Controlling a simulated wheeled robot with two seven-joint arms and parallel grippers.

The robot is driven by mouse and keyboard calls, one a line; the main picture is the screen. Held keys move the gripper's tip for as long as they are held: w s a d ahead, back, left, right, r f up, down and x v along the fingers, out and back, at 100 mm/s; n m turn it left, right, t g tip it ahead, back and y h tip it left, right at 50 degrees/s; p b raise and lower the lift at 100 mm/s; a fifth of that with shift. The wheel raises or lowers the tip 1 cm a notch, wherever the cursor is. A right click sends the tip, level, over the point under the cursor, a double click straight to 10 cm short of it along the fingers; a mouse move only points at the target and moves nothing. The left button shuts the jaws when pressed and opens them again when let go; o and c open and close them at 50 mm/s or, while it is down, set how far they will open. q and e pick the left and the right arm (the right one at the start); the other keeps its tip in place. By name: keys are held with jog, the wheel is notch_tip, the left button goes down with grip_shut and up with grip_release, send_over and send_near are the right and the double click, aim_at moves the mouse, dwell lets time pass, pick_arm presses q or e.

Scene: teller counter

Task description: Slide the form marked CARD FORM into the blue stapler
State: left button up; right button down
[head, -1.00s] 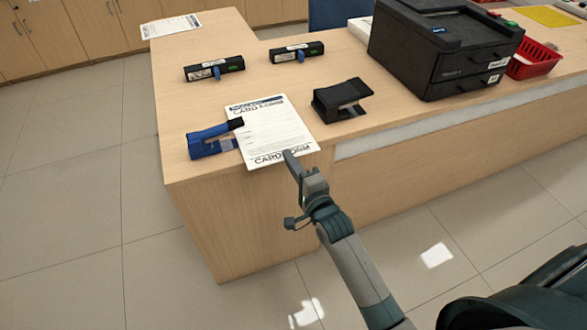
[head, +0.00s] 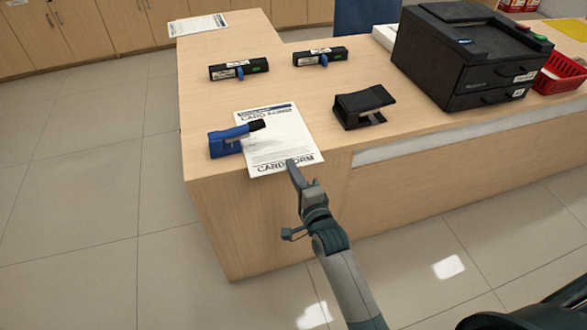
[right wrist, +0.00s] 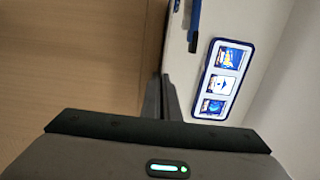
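The white CARD FORM sheet (head: 283,135) lies flat on the counter, its title at both far and near ends. The blue stapler (head: 228,143) stands at its left edge. The stapler's dark tip overlies the form's left part; how deep the edge sits between the jaws is hidden. My right gripper (head: 293,167) is at the form's near edge, its fingers close together over the lower title, and appears shut on the sheet. In the right wrist view the fingers (right wrist: 167,97) are also nearly together. My left gripper is not in view.
A black stapler or punch (head: 362,106) stands right of the form. Two black labelled devices (head: 238,70) (head: 320,57) lie behind. A black printer (head: 466,58) and a red basket (head: 560,76) stand at right. Another sheet (head: 198,25) lies far left.

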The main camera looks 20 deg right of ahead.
jog(key=c, duration=2)
grip_release()
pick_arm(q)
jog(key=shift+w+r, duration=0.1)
